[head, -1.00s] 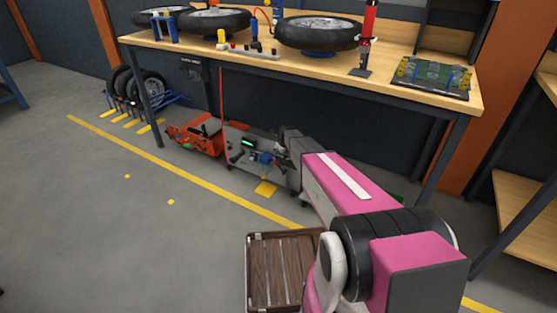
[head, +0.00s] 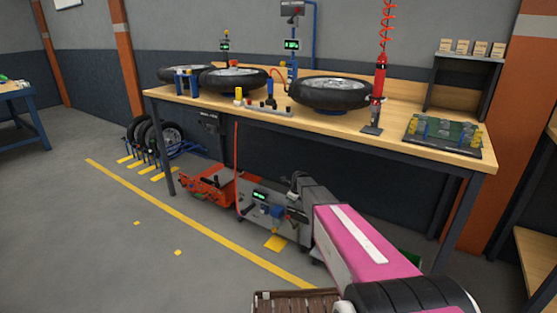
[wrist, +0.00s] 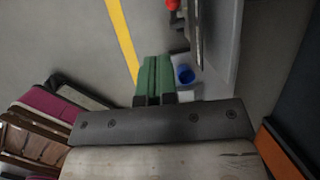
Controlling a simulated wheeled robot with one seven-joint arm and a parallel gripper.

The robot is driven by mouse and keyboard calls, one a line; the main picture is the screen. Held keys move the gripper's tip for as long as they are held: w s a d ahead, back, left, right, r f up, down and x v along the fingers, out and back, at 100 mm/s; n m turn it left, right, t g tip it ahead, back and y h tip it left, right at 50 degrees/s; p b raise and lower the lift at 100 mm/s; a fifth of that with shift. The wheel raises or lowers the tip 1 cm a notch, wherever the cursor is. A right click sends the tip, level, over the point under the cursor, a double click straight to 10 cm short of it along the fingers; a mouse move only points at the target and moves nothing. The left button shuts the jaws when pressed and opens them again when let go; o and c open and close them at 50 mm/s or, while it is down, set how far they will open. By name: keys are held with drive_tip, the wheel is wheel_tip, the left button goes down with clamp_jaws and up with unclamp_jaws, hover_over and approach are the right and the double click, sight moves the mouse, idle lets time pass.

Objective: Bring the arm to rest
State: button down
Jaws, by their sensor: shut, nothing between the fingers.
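My gripper (wrist: 156,80) shows in the wrist view as two green fingers side by side, shut with nothing between them. They hang above the grey floor, close to a yellow floor line. In the head view my pink and grey arm reaches out low in front of the workbench (head: 350,136). The fingers cannot be made out clearly there.
A slatted wooden surface (head: 290,302) lies beside my arm at the bottom. A grey machine unit (head: 262,218) and a red cart (head: 208,187) stand under the bench. Tyres (head: 330,92) lie on top.

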drive_tip(key=s+d+r+n+g, duration=0.1)
drive_tip(key=s+r+n, duration=0.3)
drive_tip(key=s+n, duration=0.4)
drive_tip(key=s+d+r+n+g+h, duration=0.1)
drive_tip(key=s+r+n, duration=0.3)
drive_tip(key=s, duration=1.4)
drive_tip(key=s+d+r+n+g+h, duration=0.1)
drive_tip(key=s+d+r+n, duration=0.2)
drive_tip(key=s+n, duration=1)
drive_tip(key=shift+d+r, duration=0.3)
drive_tip(key=shift+r, duration=0.7)
drive_tip(key=shift+w, duration=0.1)
